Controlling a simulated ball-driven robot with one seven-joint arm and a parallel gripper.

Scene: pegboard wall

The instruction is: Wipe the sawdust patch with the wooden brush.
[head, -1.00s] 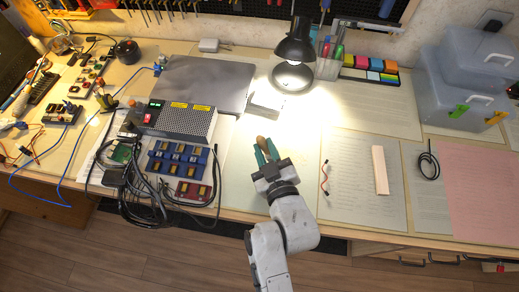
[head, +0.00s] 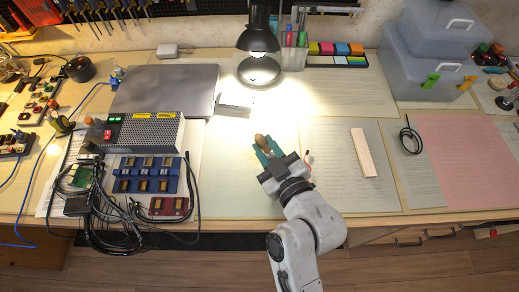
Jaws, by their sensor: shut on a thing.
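My gripper (head: 266,150) has teal fingers and is over the lit middle of the bench. It is shut on the wooden brush (head: 262,139), whose rounded brown top shows between and just beyond the fingertips. The fingers hide the rest of the brush, and I cannot tell whether it touches the surface. I cannot make out the sawdust patch against the bright, pale bench top.
A black lamp (head: 258,45) stands behind, near a small grey stack (head: 235,104). Left are a laptop (head: 165,88), a power supply (head: 146,132) and cables.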

